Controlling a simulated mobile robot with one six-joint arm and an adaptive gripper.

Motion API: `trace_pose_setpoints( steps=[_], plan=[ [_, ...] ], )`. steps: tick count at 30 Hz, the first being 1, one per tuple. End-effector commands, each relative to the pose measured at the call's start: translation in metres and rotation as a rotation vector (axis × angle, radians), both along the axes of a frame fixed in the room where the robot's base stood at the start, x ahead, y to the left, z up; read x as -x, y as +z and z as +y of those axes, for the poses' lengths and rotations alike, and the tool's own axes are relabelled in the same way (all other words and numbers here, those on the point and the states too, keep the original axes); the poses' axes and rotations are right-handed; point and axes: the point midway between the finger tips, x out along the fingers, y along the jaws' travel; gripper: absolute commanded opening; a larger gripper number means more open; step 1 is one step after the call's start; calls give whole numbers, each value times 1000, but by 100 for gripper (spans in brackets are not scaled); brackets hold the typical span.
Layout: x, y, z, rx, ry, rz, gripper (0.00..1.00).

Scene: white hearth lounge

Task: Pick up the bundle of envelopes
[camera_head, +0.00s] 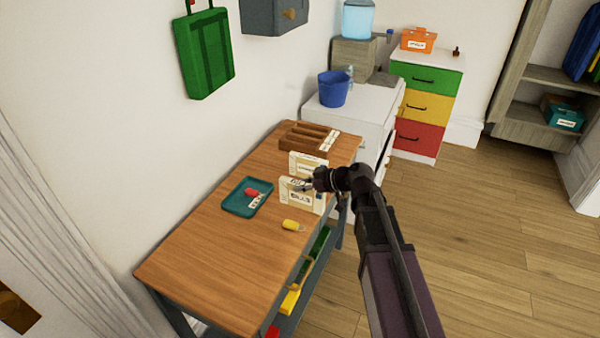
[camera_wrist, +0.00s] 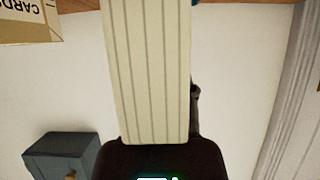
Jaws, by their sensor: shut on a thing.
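The bundle of envelopes (camera_head: 308,201) is a cream, upright block with a printed label, at the right side of the wooden table in the head view. In the wrist view the bundle (camera_wrist: 148,70) shows its ridged edge, running up the middle. My gripper (camera_head: 306,185) comes in from the right and is shut on the bundle's upper part. In the wrist view my gripper (camera_wrist: 155,148) is a dark shape at the bundle's lower end, its fingers mostly hidden. I cannot tell whether the bundle touches the table.
A cream cards box (camera_head: 307,160) stands just behind the bundle; it also shows in the wrist view (camera_wrist: 25,22). A teal tray (camera_head: 235,206) with a red item, a yellow tag (camera_head: 293,225) and a brown rack (camera_head: 303,137) share the table (camera_head: 215,255). The table's front left is clear.

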Motion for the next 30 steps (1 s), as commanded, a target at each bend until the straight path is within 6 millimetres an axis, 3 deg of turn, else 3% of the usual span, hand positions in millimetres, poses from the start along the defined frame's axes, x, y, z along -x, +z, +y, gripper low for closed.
trace_pose_setpoints(
  steps=[3,9,30],
  plan=[
    [24,3,-5,0,0,0,0],
    [41,4,-9,-1,0,0,0],
    [45,5,-10,0,0,0,0]
  ],
)
